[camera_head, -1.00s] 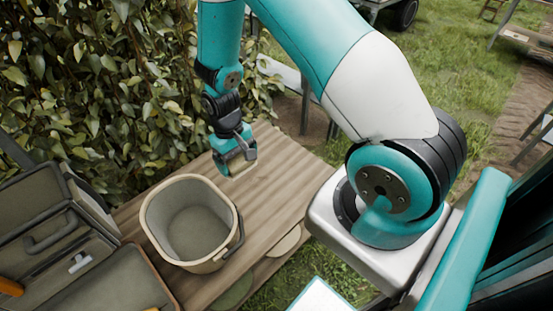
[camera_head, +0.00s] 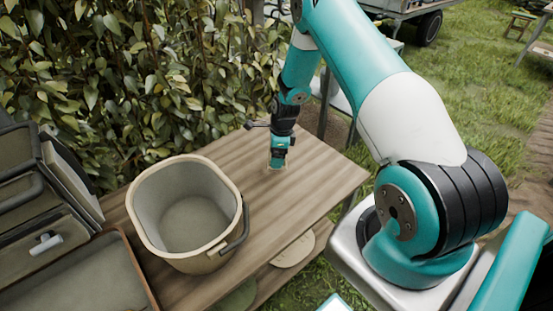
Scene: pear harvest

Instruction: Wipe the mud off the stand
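The stand (camera_head: 310,192) is a wooden table with a ribbed plank top. My gripper (camera_head: 277,166) points down at the stand top, right of the bucket and toward the back edge. A small pale edge shows at its fingertips, at or just above the wood; I cannot tell what it is or whether it touches. The fingers are too small to tell open from shut. No distinct mud patch can be made out on the visible wood; the spot under my gripper is hidden.
A beige bucket (camera_head: 152,232) with a dark handle stands on the stand, left of my gripper. A tool case (camera_head: 42,205) and a brown-rimmed tray (camera_head: 118,262) are at the left. A leafy hedge (camera_head: 130,80) rises behind. The stand's right part is clear.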

